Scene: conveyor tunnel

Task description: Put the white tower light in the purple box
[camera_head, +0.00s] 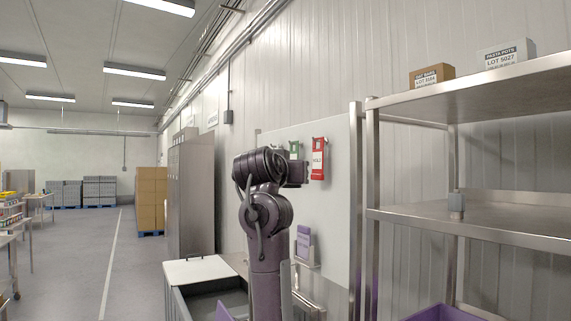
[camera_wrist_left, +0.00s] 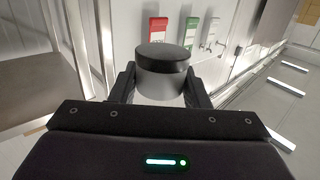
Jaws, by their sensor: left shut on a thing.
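My left gripper (camera_wrist_left: 160,88) is shut on a short cylinder with a black cap and a pale white body, which looks like the white tower light (camera_wrist_left: 160,86). It sits between the two fingers. In the head view my left arm rises in the middle, and its gripper end (camera_head: 296,173) points toward the wall panel; the held thing is hidden there. A purple box (camera_head: 440,313) shows only its rim at the bottom edge, below the metal shelves on the right. My right gripper is not in view.
A red holder (camera_head: 319,158) and a green holder (camera_head: 294,150) hang on the wall panel. A grey bin (camera_head: 200,290) stands lower left.

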